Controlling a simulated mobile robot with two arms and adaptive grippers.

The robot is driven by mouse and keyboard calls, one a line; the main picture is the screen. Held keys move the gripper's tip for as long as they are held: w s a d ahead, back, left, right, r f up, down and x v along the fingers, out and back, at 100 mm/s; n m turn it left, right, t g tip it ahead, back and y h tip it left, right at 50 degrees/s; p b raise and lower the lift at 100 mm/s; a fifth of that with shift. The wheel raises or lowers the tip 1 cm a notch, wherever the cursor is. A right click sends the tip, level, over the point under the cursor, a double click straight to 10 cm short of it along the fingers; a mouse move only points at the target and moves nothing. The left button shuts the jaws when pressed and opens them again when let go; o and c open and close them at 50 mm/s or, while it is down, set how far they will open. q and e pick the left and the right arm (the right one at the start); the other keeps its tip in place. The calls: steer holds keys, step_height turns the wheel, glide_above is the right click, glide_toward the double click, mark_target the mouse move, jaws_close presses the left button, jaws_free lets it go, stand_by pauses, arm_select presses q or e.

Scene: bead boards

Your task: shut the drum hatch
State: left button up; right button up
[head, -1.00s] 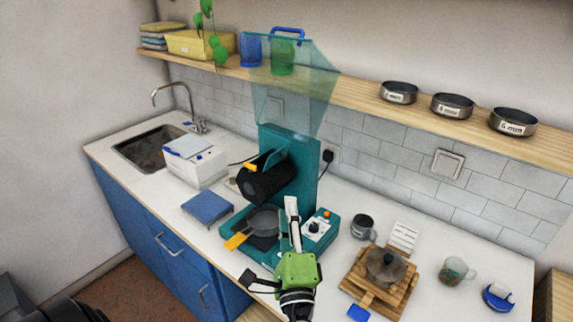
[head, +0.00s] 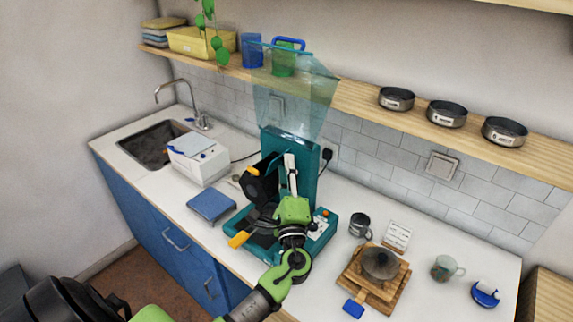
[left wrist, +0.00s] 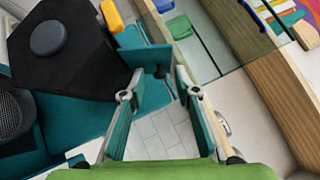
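The dark drum (head: 262,187) sits tilted on the teal machine's upright, with an orange handle (head: 252,170) on its left side. In the left wrist view, the black drum body (left wrist: 75,60) fills the upper left, with the orange handle (left wrist: 112,17) beside it. A teal plate (left wrist: 146,60), likely the hatch, stands out from the drum just beyond my fingertips. I cannot tell whether they touch. My left gripper (head: 290,162) is beside the drum's right side and hides part of it. In the left wrist view, my left gripper (left wrist: 158,84) is open. My right gripper is out of view.
A clear hopper (head: 295,95) rises above the machine near the wooden shelf (head: 360,100). A mug (head: 360,225) and wooden stand (head: 358,285) are to the right; a blue scale-like block (head: 211,206) is left.

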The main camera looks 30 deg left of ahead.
arm_select(q)
jaws_close()
steer(key=shift+r, duration=0.1)
